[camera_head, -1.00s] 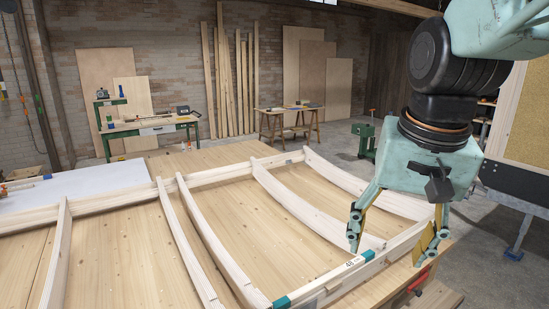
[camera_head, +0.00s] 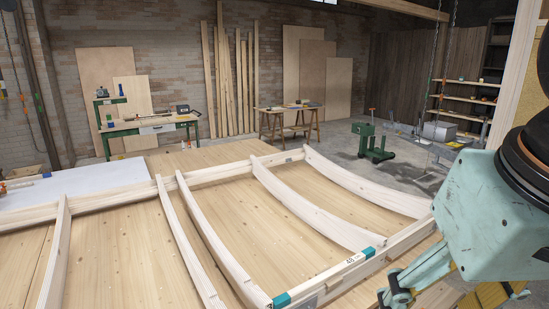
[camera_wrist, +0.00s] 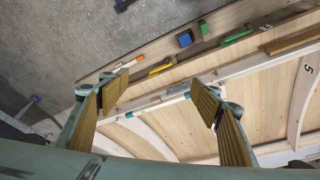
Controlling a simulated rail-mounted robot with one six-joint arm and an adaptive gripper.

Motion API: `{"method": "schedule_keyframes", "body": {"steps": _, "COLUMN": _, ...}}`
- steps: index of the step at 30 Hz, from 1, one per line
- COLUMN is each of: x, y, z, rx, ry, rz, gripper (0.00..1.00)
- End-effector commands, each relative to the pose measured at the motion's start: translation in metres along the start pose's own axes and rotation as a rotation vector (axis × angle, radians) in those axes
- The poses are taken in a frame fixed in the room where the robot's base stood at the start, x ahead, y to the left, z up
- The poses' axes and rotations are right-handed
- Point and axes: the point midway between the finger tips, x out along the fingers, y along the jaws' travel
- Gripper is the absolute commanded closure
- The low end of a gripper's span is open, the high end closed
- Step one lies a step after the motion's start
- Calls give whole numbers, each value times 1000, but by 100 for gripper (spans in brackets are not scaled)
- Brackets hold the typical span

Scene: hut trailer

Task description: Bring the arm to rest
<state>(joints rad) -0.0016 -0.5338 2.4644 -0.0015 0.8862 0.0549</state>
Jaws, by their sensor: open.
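My gripper (camera_wrist: 158,100) is open and empty in the wrist view, its two ribbed yellow pads wide apart above the near edge of the wooden frame. In the head view my pale green gripper (camera_head: 450,298) is at the lower right corner, partly cut off by the picture edge. It is to the right of the curved-rib wooden frame (camera_head: 215,262). A light strip with teal ends and a printed mark (camera_head: 335,273) lies along the frame's near right rail, apart from the gripper.
In the wrist view, a blue block (camera_wrist: 185,39), a green-handled tool (camera_wrist: 237,36) and a yellow tool (camera_wrist: 160,67) lie along the bench edge. A green machine (camera_head: 374,142) stands on the floor behind. The wooden bench top (camera_head: 130,255) is largely clear between the ribs.

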Motion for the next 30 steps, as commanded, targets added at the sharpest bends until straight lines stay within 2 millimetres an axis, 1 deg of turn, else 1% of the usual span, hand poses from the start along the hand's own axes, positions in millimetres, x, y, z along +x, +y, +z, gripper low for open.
{"method": "schedule_keyframes", "body": {"steps": 1, "x": 0, "y": 0, "z": 7, "rx": -10, "ry": 5, "rz": 0, "gripper": 42}}
{"method": "schedule_keyframes", "body": {"steps": 3, "x": -1, "y": 1, "z": 15, "rx": -24, "ry": 9, "rz": 0, "gripper": 42}}
{"method": "schedule_keyframes", "body": {"steps": 9, "x": -2, "y": 2, "z": 28, "rx": -49, "ry": 17, "rz": 0, "gripper": 42}}
{"method": "schedule_keyframes", "body": {"steps": 30, "x": -2, "y": 2, "z": 30, "rx": -53, "ry": 18, "rz": 0, "gripper": 42}}
